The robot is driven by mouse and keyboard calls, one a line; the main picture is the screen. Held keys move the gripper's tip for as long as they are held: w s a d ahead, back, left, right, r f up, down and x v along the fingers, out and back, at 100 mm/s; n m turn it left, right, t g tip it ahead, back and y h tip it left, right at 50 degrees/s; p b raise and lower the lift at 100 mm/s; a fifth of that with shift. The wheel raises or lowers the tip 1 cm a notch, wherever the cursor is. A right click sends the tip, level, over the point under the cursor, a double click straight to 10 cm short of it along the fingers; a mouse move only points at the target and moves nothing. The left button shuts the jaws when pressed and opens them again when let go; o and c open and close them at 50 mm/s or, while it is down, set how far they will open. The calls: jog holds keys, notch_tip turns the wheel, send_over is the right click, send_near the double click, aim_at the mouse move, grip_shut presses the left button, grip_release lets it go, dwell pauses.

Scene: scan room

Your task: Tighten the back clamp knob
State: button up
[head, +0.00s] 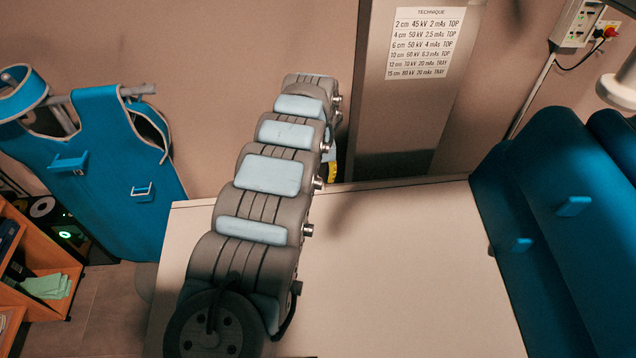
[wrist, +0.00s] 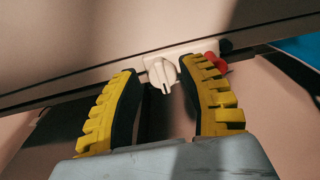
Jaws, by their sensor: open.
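In the wrist view, a white clamp knob (wrist: 162,75) sits on a pale clamp body (wrist: 205,47) on the dark rail along the table's edge. The knob is a narrow, winged shape. My gripper (wrist: 163,82) is open, with one yellow-and-black finger to the left of the knob and one to the right. The knob shows in the gap near the fingertips, and I cannot tell whether either finger touches it. A red part (wrist: 214,62) shows just behind the right fingertip. In the head view my arm hides the knob and nearly all of my gripper.
The pale table top (head: 400,270) is clear to the right of my arm. Blue cushions (head: 560,220) stand along its right side. A grey column (head: 405,100) with a technique chart (head: 427,42) rises behind.

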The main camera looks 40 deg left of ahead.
jog(key=shift+f, duration=1.1)
jog(key=shift+c, duration=0.2)
grip_shut()
